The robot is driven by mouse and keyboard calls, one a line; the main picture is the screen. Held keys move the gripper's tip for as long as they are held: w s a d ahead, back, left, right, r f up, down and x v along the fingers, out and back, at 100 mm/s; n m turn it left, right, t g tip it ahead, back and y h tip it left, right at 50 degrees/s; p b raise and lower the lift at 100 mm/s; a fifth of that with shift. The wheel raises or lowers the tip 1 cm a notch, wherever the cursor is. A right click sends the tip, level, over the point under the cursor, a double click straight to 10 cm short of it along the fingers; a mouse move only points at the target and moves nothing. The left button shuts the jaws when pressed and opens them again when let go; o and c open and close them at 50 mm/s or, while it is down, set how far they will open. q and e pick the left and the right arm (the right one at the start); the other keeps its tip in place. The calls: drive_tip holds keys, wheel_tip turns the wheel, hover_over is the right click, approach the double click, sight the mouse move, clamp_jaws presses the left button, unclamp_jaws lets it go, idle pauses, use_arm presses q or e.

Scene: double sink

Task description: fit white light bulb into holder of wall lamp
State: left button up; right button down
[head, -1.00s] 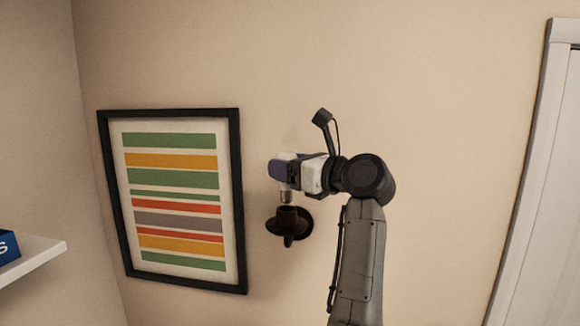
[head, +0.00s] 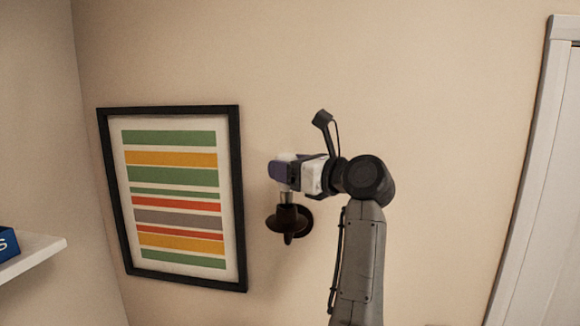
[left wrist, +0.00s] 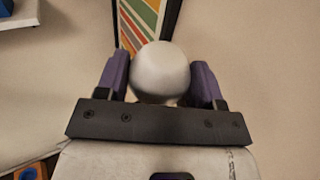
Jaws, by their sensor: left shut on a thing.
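My left gripper (head: 284,172) is shut on the white light bulb, which shows as a round white globe (left wrist: 161,72) between the purple fingers in the left wrist view. In the head view the fingers hide most of the bulb; its metal base (head: 287,197) points down below them. The dark wall lamp (head: 289,221) is fixed to the wall, its holder opening upward right under the bulb. The base meets the holder's top edge; I cannot tell how far it is inside. My right gripper is not in view.
A framed striped picture (head: 180,200) hangs on the wall left of the lamp. A white shelf (head: 35,256) with a blue object (head: 8,244) is at the far left. A white door frame (head: 535,180) stands at the right. The wall above the gripper is bare.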

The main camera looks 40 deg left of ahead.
use_arm(q)
drive_tip(key=shift+f+b, duration=1.05)
drive_tip(key=shift+f, duration=0.6)
drive_tip(key=o, duration=0.8)
drive_tip(key=shift+d, duration=0.4)
drive_tip(key=d+b, duration=0.3)
drive_tip(key=d, duration=1)
drive_tip(key=shift+b, duration=0.35)
